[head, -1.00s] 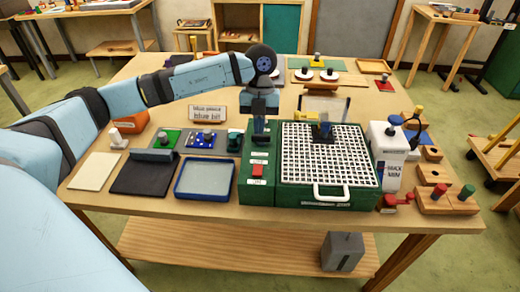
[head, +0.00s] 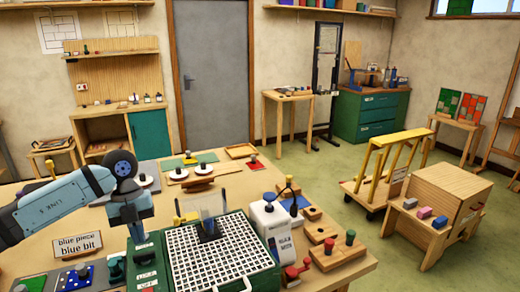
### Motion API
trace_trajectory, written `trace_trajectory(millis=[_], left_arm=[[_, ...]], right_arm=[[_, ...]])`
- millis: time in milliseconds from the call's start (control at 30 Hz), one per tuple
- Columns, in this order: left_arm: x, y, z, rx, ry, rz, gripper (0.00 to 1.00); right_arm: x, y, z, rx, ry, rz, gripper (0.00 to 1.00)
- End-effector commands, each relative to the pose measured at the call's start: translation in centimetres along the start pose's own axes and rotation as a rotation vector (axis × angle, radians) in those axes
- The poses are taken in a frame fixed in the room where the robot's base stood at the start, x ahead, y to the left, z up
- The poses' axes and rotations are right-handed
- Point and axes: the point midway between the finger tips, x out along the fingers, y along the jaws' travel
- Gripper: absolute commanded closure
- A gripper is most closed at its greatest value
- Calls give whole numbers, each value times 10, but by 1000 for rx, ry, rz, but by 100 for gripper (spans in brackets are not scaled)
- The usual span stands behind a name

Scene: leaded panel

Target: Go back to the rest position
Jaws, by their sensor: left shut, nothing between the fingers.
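My left gripper (head: 137,235) points down at the left of the view, over the back of the green machine's switch side (head: 146,262). Its fingers are closed with nothing visible between them. My left arm comes in from the left edge. My right gripper is not in view.
The worktable (head: 50,222) holds a "blue piece / blue bit" sign (head: 78,246), a white bottle (head: 270,228) and wooden blocks with coloured knobs (head: 340,252). A yellow-railed cart (head: 385,175) and a wooden box stand (head: 450,200) are on the right. Green floor between them is clear.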

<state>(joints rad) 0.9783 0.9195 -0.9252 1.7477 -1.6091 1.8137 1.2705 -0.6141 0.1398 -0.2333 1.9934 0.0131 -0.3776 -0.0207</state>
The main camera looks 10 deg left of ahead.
Motion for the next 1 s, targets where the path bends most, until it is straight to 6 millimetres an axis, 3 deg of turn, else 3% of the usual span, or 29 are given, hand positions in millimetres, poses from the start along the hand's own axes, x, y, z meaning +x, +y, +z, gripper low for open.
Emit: trace_trajectory(millis=[133,233,400,500,633,767,867,1000], left_arm=[[36,-54,-39,150,105,-237,100],[54,-106,-86,263,218,-534,100],[43,-170,-156,290,373,-1085,100],[22,-187,-177,192,425,-1395,100],[-2,-188,-178,-65,437,-1743,100],[-6,-166,-155,-449,385,-1977,100],[11,-138,-132,-805,308,-2050,100],[63,-85,-112,-1331,168,-1965,100]], right_arm=[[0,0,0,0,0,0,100],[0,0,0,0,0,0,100],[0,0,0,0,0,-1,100],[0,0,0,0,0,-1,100],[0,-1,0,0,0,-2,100],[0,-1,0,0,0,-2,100],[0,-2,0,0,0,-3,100],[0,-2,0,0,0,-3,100]])
